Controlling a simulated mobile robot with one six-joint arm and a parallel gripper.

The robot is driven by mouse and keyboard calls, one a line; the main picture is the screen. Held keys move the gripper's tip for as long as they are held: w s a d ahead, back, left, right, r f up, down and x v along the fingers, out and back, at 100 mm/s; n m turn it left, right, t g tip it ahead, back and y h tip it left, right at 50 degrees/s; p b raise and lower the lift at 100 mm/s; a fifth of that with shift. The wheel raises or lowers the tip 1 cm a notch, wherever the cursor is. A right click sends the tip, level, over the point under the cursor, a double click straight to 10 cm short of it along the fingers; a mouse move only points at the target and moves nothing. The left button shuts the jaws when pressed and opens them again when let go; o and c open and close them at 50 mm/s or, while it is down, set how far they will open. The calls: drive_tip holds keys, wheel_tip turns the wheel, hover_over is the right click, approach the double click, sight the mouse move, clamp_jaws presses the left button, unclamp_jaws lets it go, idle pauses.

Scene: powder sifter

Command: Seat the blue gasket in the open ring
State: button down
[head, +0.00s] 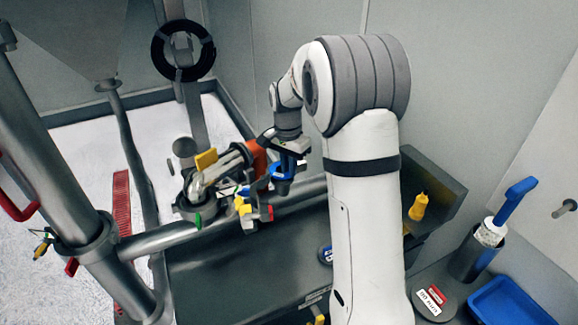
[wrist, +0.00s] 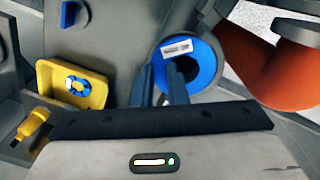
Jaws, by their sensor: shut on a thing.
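The blue gasket (wrist: 208,62) is a ring with a white label on its face. My gripper (wrist: 165,80) is shut on its left side in the wrist view. In the head view my gripper (head: 287,150) holds the gasket (head: 284,169) near the metal pipe, just right of an orange part (head: 257,157). The orange part (wrist: 262,62) also shows right of the gasket in the wrist view. A metal clamp assembly (head: 215,180) with yellow, green and red tabs is to the left. I cannot clearly pick out the open ring or tell whether the gasket touches it.
A yellow bottle (head: 418,207) stands on the grey bench at right. A blue tray (head: 510,303) and a cup with a blue-handled brush (head: 478,250) are at lower right. The horizontal pipe (head: 160,239) runs close below my gripper.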

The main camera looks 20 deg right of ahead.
sight(288, 173)
drive_tip(key=shift+f+b, duration=0.6)
drive_tip(key=shift+f, duration=0.45)
drive_tip(key=c, duration=1.4)
unclamp_jaws()
drive_tip(key=shift+o, duration=0.2)
drive_tip(key=shift+r, duration=0.1)
wheel_tip(288, 173, up, 8)
drive_tip(key=shift+w+a+f+b, duration=0.15)
drive_tip(key=shift+f+b, duration=0.1)
drive_tip(key=shift+b, duration=0.3)
drive_tip(key=shift+r, duration=0.1)
drive_tip(key=shift+s+r, duration=0.1)
drive_tip(key=shift+s, duration=0.1)
drive_tip(key=s+a+n+t, duration=0.2)
drive_tip(key=s+n, duration=0.8)
drive_tip(key=s, duration=1.8)
drive_tip(key=shift+s+r+t, duration=0.15)
drive_tip(key=shift+r+t, duration=0.1)
drive_tip(key=shift+t, duration=0.65)
